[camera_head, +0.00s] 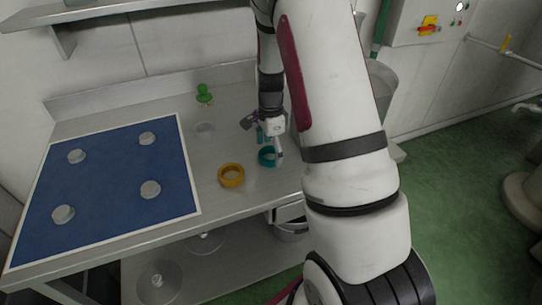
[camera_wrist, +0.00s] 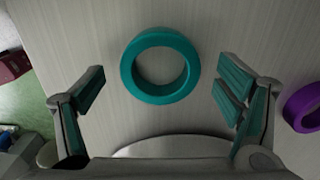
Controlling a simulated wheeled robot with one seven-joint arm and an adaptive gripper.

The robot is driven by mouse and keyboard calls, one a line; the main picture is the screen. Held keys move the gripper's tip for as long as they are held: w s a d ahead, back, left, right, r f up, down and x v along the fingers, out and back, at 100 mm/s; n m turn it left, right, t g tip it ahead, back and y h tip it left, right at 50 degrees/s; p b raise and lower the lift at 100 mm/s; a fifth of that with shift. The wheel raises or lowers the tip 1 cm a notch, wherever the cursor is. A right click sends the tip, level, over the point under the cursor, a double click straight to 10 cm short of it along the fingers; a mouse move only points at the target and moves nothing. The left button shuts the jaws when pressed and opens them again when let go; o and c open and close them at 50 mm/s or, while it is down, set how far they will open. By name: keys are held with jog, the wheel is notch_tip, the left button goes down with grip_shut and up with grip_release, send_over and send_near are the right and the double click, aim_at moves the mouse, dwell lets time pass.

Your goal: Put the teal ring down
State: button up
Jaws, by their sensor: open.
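The teal ring (camera_wrist: 160,97) lies flat on the bare steel table top in the wrist view. In the head view the ring (camera_head: 265,157) is near the table's right end, partly hidden by my gripper. My gripper (camera_head: 270,146) is just above and beside it. In the wrist view my gripper's two fingers (camera_wrist: 164,88) are spread wide, one on each side of the ring. A gap shows between each finger and the ring.
A yellow ring (camera_head: 231,184) lies left of the teal ring. A purple ring (camera_wrist: 304,106) is at the wrist view's right edge. A blue mat (camera_head: 108,190) with several grey discs covers the table's left. A green knobbed object (camera_head: 204,97) stands behind. Bare steel lies between.

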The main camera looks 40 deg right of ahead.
jog(key=shift+f, duration=0.4)
jog(key=c, duration=1.5)
jog(key=shift+r, duration=0.1)
